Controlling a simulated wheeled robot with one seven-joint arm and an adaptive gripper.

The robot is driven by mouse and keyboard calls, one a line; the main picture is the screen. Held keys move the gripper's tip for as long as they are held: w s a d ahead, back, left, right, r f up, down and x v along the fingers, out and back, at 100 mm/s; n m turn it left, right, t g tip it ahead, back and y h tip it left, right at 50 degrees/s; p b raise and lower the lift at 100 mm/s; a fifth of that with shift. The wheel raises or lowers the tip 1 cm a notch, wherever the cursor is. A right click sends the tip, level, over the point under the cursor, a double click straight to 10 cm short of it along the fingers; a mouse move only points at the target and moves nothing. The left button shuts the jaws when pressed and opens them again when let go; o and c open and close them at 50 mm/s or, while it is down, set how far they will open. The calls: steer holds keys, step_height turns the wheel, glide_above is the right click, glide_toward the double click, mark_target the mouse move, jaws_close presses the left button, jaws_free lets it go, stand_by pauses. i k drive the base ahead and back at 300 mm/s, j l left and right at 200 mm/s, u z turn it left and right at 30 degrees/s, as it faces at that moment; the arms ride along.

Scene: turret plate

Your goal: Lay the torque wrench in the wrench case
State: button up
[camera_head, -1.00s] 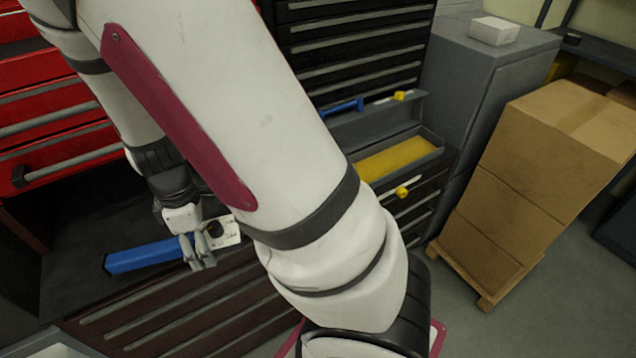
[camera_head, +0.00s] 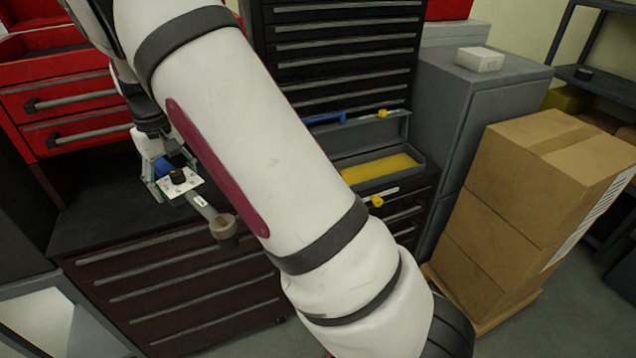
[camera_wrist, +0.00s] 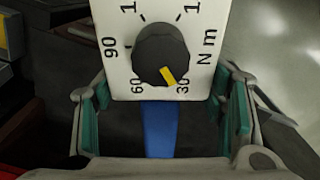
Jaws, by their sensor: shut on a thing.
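The torque wrench has a blue handle, a white dial plate (camera_head: 181,183) with a black knob, and a grey shaft ending in a round brownish head (camera_head: 224,230). My gripper (camera_head: 168,178) is shut on the wrench near the plate and holds it above the dark cabinet top. In the wrist view the plate (camera_wrist: 160,50) and blue handle (camera_wrist: 160,130) lie between my green-padded fingers. The head points toward the lower right; most of the handle is hidden in the head view. The wrench case (camera_head: 388,132), grey with yellow foam, is open to the right, beyond my arm.
The case sits on a dark drawer cabinet, with a blue bar (camera_head: 325,119) and yellow knobs (camera_head: 376,201) by it. My arm hides part of its left side. Red drawers (camera_head: 75,105) stand behind my gripper. Stacked cardboard boxes (camera_head: 525,210) and a grey cabinet (camera_head: 460,110) are right.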

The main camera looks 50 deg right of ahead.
mark_target(364, 179)
steer(key=k+l+z, duration=0.15)
steer(key=l+z, duration=0.15)
steer(key=l, duration=0.35)
steer(key=l+z, duration=0.25)
steer(key=l, duration=0.4)
